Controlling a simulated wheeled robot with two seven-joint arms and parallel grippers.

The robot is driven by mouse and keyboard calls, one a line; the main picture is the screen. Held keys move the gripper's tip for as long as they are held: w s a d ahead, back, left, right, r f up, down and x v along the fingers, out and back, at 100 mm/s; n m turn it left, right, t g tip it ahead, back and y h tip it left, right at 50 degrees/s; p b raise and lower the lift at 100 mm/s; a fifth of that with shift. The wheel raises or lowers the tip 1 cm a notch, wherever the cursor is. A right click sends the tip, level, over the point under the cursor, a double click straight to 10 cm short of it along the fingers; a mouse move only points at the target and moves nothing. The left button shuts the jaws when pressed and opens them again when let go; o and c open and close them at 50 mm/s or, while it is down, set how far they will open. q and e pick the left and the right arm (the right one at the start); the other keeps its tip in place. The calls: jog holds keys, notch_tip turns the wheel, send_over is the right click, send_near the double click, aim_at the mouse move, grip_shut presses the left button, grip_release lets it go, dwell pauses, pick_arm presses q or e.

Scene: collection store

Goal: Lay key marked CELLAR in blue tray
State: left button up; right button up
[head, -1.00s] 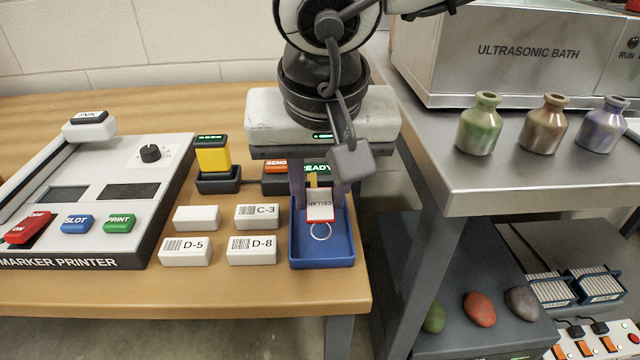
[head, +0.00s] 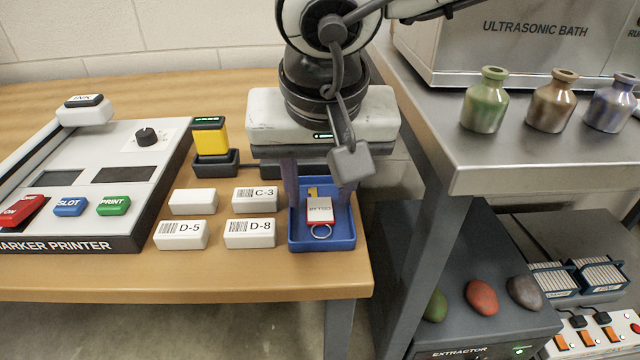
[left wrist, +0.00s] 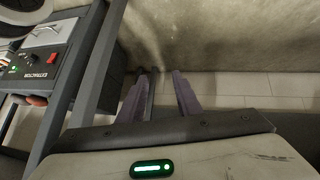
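The key marked CELLAR has a white-and-red tag (head: 319,211), a yellow key part above it and a metal ring below. It lies inside the blue tray (head: 321,245) at the table's front right corner. My right gripper (head: 320,195) points down over the tray. Its fingers stand apart on either side of the key, with clear space between each finger and the tag. My left gripper is out of the head view. The left wrist view shows its fingers (left wrist: 164,75) apart, with nothing between them, over bare floor.
White labelled blocks (head: 250,233) sit just left of the tray. A steel bench with bottles (head: 485,100) is at right, with a dark extractor (head: 480,325) below.

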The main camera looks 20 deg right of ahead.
jog(key=shift+r, duration=0.1)
jog(key=shift+r, duration=0.3)
pick_arm(q)
jog(key=a+r+p, duration=0.1)
jog(key=a+r+n+t+p, duration=0.1)
jog(key=p, duration=0.1)
jog(key=shift+s+y, duration=0.3)
pick_arm(e)
jog(key=v, duration=0.9)
jog(key=shift+s+r, duration=0.2)
jog(key=shift+s, duration=0.05)
